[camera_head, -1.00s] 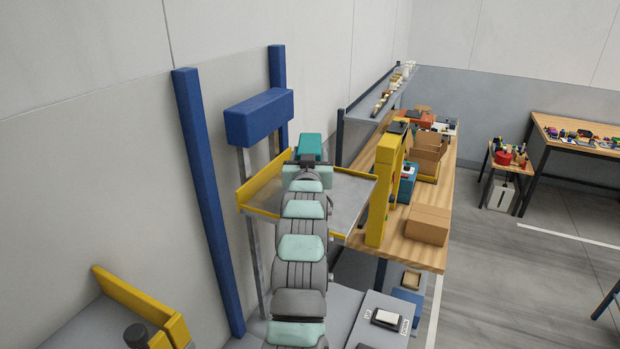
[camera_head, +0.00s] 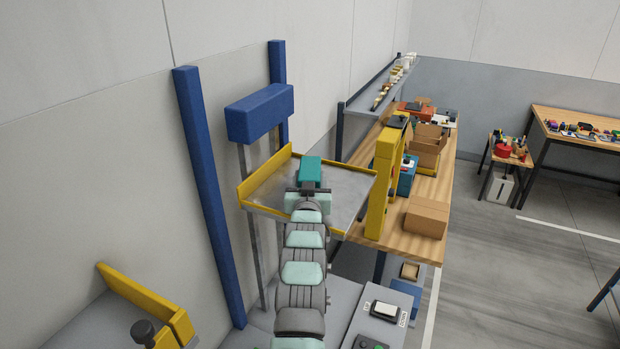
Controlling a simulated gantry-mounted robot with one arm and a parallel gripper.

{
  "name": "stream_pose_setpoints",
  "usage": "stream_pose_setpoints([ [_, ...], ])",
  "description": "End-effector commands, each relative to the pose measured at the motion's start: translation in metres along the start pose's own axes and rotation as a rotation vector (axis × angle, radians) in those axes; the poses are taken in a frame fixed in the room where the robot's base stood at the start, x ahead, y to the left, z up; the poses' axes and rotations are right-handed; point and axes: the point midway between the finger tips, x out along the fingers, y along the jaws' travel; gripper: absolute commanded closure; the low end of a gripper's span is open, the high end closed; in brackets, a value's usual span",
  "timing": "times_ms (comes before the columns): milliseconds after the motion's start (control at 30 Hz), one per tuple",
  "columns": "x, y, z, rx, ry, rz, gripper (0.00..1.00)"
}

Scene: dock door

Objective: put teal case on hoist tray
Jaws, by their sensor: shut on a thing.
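The teal case (camera_head: 311,169) shows just beyond the end of my arm, over the hoist tray. My gripper (camera_head: 308,188) is shut on the case; the fingers are largely hidden behind my own wrist. The hoist tray (camera_head: 345,196) is a grey metal plate with yellow edges, between blue uprights at the left and a yellow post at the right. I cannot tell whether the underside of the case touches the tray or hangs a little above it.
A blue crossbeam (camera_head: 260,113) stands over the tray's left back side. The yellow post (camera_head: 383,190) rises at the tray's right edge. Behind it, a wooden bench (camera_head: 398,236) carries cardboard boxes (camera_head: 426,217). A control box (camera_head: 385,311) sits at the lower right.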

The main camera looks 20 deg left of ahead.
Motion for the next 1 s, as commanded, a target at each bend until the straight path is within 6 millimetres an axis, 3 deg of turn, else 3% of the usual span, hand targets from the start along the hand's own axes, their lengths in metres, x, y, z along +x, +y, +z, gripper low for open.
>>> stream_pose_setpoints([
  [267,0.000,0.000,0.000,0.000,0.001,0.000,0.26],
  [667,-0.004,0.001,-0.002,-0.001,0.002,0.000,0.26],
  [1000,-0.041,0.000,-0.002,-0.004,0.006,-0.002,0.26],
])
